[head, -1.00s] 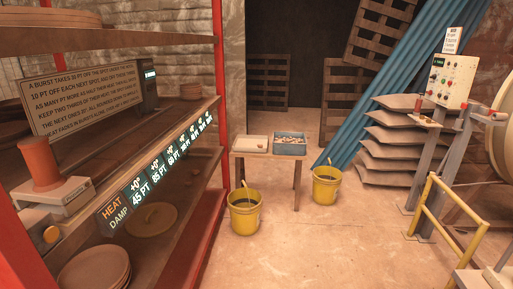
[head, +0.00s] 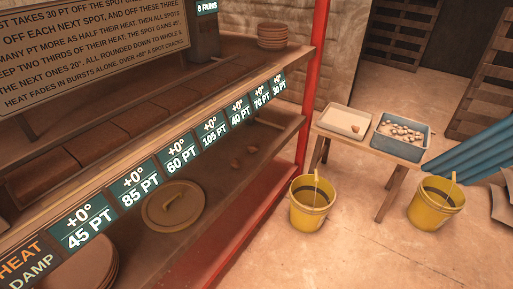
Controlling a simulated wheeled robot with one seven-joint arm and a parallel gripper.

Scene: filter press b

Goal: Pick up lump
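A small brown lump (head: 355,128) lies in the shallow pale tray (head: 336,121) on a low wooden table. Several pale and brownish lumps (head: 402,131) lie in the blue bin (head: 383,145) to its right on the same table. Which lump the task means, I cannot tell. Two small brown pieces (head: 251,149) also lie on the lower rack shelf. My gripper is not in view.
The red-posted rack (head: 315,75) fills the left side, with a row of heat and point displays (head: 182,153) along its edge. A round lid (head: 173,205) lies on the lower shelf. Yellow buckets (head: 312,212) stand by the table (head: 391,190). Floor in front is clear.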

